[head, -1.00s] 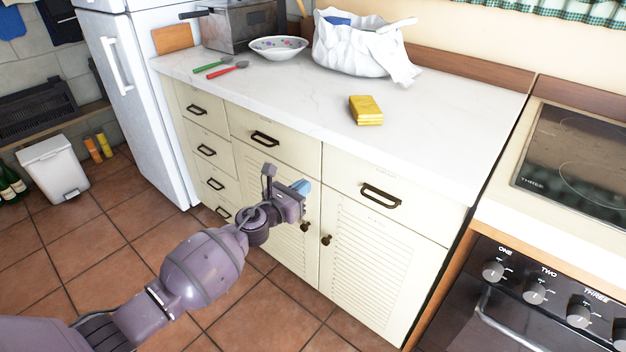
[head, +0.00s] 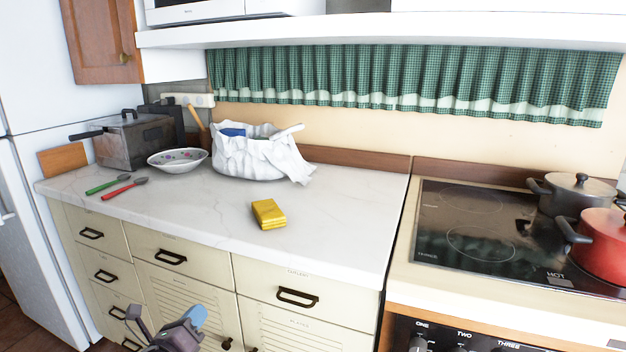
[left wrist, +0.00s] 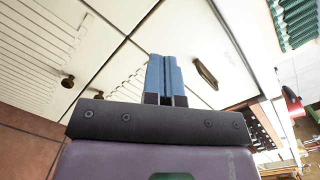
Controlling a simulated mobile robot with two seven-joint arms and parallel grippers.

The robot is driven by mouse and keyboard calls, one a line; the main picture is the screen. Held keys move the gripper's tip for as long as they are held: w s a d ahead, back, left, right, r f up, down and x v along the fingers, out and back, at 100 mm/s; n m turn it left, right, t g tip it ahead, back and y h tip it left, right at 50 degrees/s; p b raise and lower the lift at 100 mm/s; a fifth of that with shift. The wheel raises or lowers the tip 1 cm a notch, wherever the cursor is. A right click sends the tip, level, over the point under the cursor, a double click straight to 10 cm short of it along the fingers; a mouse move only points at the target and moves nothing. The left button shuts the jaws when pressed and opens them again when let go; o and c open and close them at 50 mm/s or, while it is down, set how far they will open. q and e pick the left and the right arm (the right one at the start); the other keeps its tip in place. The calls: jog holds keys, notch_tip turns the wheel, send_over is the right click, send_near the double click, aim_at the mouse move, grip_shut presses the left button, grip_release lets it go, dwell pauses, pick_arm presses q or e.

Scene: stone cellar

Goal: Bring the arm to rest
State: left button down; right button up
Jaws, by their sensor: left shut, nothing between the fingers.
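My left gripper (head: 196,315) shows at the bottom of the head view, in front of the cream cabinet doors and below the counter's front edge. Its blue fingers also show in the left wrist view (left wrist: 166,76), pressed together with nothing between them. Most of the left arm is below the head view's frame. My right gripper is not in any view.
The cabinet front (head: 185,287) with dark handles is close to my left gripper. The stove (head: 480,235) with pots stands right.

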pick_arm(q)
jog(key=s+f+n+g+y+p, duration=0.2)
jog(key=s+n+g+p, duration=0.1)
jog(key=s+n, duration=1.2)
jog(key=s+f+n+g+y+p, duration=0.3)
jog(key=s+n+p, duration=0.3)
jog(key=s+n, duration=1)
jog(key=s, duration=1)
jog(key=shift+s+a+f+g+p, duration=0.25)
jog(key=shift+a+f+g+p, duration=0.05)
jog(key=shift+a, duration=0.1)
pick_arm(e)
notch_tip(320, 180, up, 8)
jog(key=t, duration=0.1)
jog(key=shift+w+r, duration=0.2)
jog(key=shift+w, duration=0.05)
